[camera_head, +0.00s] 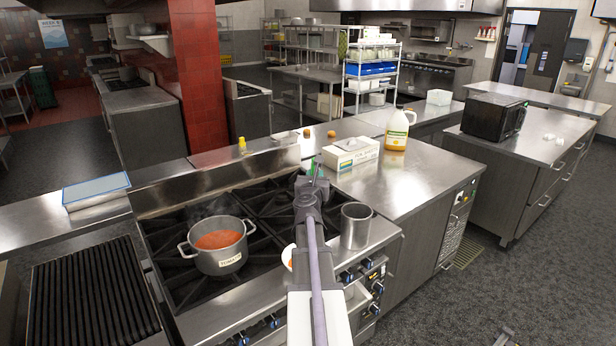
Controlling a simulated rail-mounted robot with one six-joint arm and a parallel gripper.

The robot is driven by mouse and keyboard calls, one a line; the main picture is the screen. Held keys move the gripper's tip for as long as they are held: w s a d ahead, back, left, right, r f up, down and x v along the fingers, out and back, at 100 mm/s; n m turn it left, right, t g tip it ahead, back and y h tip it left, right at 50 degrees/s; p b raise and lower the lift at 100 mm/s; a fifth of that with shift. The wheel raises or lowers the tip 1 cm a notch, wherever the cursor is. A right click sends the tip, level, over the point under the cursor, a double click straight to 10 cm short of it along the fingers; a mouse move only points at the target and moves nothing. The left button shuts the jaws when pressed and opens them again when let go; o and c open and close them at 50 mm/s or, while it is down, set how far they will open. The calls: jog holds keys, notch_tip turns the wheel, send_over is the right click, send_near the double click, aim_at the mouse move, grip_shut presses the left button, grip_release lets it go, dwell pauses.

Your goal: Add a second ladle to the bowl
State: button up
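My gripper (314,176) is seen from behind, above the right part of the stove. Its fingers are small and partly hidden by my own arm, so I cannot tell whether they are open or shut. A grey two-handled pot (230,260) with a label holds orange-red soup (219,239) on the stove, left of my gripper. A white rounded thing, perhaps the bowl (287,257), shows just left of my arm and is mostly hidden behind it. I cannot make out a ladle.
A steel cylindrical container (356,226) stands on the stove's right edge, close to my arm. A glove box (351,154) and a yellow jug (397,130) stand on the counter behind. A black grill (92,300) lies left. The counter's right front (420,185) is clear.

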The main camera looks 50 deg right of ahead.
aim_at(314, 168)
notch_tip(314, 168, up, 4)
jog(key=p, duration=0.4)
jog(key=shift+r, duration=0.2)
jog(key=shift+f, duration=0.2)
jog(key=shift+r, duration=0.1)
